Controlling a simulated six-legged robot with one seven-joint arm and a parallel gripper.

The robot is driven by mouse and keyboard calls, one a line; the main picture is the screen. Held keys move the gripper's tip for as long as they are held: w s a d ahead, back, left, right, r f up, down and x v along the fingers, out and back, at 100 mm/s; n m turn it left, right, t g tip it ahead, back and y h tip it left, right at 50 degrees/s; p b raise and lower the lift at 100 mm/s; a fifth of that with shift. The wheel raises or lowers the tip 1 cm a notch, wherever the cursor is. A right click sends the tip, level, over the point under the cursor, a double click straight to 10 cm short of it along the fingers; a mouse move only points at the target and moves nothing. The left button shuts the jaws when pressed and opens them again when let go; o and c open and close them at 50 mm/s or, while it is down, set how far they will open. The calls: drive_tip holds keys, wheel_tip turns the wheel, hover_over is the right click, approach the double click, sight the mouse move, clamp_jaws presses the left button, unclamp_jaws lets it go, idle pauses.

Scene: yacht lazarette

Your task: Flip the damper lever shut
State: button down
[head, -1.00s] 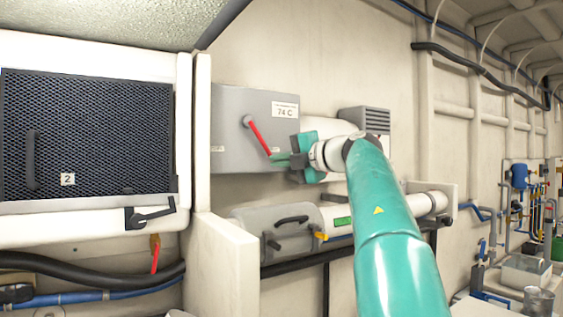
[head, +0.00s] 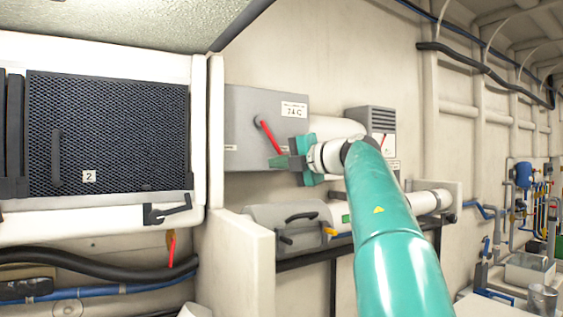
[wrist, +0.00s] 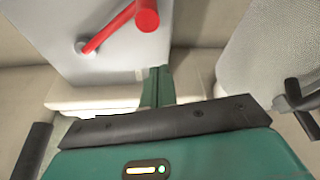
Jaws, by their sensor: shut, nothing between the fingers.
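A red lever (head: 270,136) is pivoted on the front of a grey box (head: 240,105) labelled "74 C". It slants down to the right. The red lever (wrist: 112,27) in the wrist view comes from its round pivot on the grey box to a thick red end near the top centre. My gripper (head: 281,162) is shut and empty at the lever's lower end. In the wrist view, the closed fingers (wrist: 158,84) are just below the red end. I cannot tell whether they touch it. A second, smaller red lever (head: 383,142) shows on the louvred grey box (head: 371,122) to the right.
A grey case (head: 285,218) with black handles and a white cylinder sits on a shelf below my gripper. A cream wall panel (head: 243,250) stands at lower left. A dark mesh panel (head: 110,130) marked 2 is at left. Pipes and valves (head: 525,200) are far right.

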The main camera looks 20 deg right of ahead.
drive_tip(key=v, duration=0.9)
drive_tip(key=shift+d, duration=0.3)
drive_tip(key=s+r+m+t+h, duration=0.3)
drive_tip(key=r+m+t+h, duration=0.15)
drive_tip(key=m+t, duration=0.4)
drive_tip(key=s+a+f+m+g+h, duration=0.2)
drive_tip(key=s+f+m+g+h, duration=0.3)
drive_tip(key=f, duration=0.6)
drive_tip(key=s+a+f+m+g, duration=0.1)
drive_tip(key=s+f+m+g, duration=0.1)
drive_tip(key=f+m, duration=0.65)
drive_tip(key=s+a+f+m+g+h, duration=0.2)
drive_tip(key=s+f+m+g+h, duration=0.15)
drive_tip(key=f, duration=0.85)
drive_tip(key=s+a+f+g+y, duration=0.2)
drive_tip(key=s+a+f+g, duration=0.1)
drive_tip(key=s+a+f, duration=0.2)
drive_tip(key=s+a+f+m+g+y, duration=0.1)
drive_tip(key=s+a+f+g, duration=0.3)
drive_tip(key=s+f, duration=0.5)
wheel_tip(320, 180, down, 5)
drive_tip(key=shift+s+a+r+y, duration=0.2)
drive_tip(key=shift+a+y, duration=0.3)
drive_tip(key=shift+y, duration=0.3)
